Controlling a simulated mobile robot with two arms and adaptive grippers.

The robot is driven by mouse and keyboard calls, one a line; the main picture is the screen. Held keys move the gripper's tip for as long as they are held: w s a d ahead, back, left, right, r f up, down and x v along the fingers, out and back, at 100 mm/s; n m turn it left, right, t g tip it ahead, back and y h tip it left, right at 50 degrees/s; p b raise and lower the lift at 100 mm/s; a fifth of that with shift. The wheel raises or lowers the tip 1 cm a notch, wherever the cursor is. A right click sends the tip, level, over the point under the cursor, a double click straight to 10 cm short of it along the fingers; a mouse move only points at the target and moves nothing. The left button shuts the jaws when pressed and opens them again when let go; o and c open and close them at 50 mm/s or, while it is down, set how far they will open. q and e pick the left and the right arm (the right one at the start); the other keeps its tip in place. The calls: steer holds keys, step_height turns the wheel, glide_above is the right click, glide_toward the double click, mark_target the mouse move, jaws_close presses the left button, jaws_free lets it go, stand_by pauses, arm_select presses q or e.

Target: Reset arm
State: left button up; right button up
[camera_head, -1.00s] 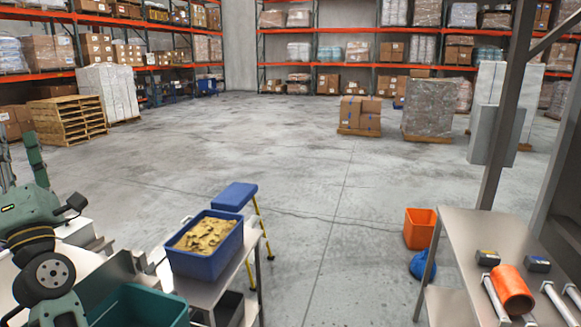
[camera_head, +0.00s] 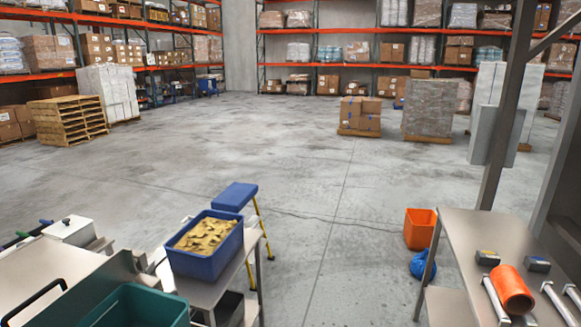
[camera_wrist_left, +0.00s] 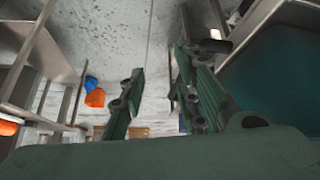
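My left gripper (camera_wrist_left: 160,68) shows only in the left wrist view. Its two green fingers stand apart, with a clear gap and nothing between them. The grey floor shows through the gap. No part of my left arm is visible in the head view now. My right gripper is in neither view.
A teal bin (camera_head: 140,308) stands at the lower left, beside a blue tub (camera_head: 228,262) of yellowish material on a metal stand. A blue-topped step stool (camera_head: 234,195) is behind it. A steel table (camera_head: 462,262) with an orange cylinder (camera_head: 511,289) is at right. Open floor lies between.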

arm_select(q)
steer(key=s+f+m+g, duration=0.2)
steer(key=s+f+g, duration=0.1)
steer(key=s, duration=0.6)
steer(key=s+f+g+b, duration=0.25)
steer(key=f+b, duration=1.05)
steer(key=f, duration=2.7)
steer(key=s+a+f+b, duration=0.1)
steer(key=s+f+b, duration=0.3)
steer(key=s+f, duration=0.4)
steer(key=s+a+f+b, duration=0.1)
steer(key=s+f+b, duration=0.4)
steer(key=s+f, duration=0.4)
step_height(320, 180, down, 8)
steer(key=shift+a+r+y, duration=0.1)
steer(key=shift+a+y, duration=0.1)
steer(key=shift+y, duration=0.2)
